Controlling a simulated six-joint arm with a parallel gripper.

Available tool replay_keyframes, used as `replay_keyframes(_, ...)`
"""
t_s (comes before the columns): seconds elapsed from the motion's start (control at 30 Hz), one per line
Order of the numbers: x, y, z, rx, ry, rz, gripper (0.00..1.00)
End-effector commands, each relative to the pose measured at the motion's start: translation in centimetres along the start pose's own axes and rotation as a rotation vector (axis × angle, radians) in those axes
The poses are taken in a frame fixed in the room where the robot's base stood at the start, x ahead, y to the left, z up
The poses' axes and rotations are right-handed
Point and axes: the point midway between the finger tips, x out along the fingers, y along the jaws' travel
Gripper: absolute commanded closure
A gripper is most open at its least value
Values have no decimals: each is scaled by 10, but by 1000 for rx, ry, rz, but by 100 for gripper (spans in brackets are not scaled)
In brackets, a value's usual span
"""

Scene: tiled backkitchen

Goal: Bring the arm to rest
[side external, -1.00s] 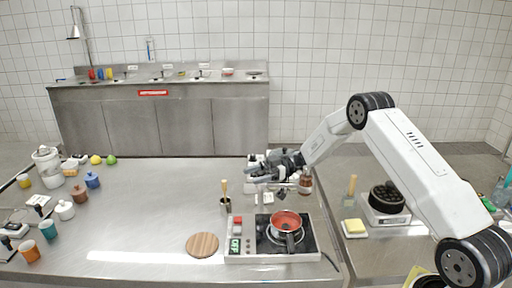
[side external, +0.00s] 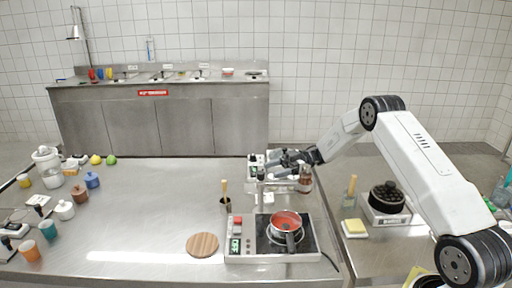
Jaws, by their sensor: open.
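My gripper (side external: 270,168) is open and empty. It hangs above the back right part of the steel table (side external: 150,210), behind the stove and in front of some small items that it partly hides. My white arm reaches in from the right. A red pan (side external: 287,221) with a dark handle stands on the cooker (side external: 246,230), below and in front of my gripper and apart from it.
A round wooden board (side external: 202,244) lies left of the cooker. A cup with a wooden-handled tool (side external: 225,204) stands behind the board. A black pot (side external: 387,196) sits on an appliance at right. Jars and cups crowd the left; the table's middle is clear.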

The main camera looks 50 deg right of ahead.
Motion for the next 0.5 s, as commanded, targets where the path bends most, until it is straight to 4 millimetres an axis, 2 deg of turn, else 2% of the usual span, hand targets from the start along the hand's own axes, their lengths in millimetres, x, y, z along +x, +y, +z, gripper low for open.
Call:
replay_keyframes(0.17, -9, 0, 0, 0, 0, -1, 27)
replay_keyframes(0.5, -9, 0, 0, 0, 0, 0, 27)
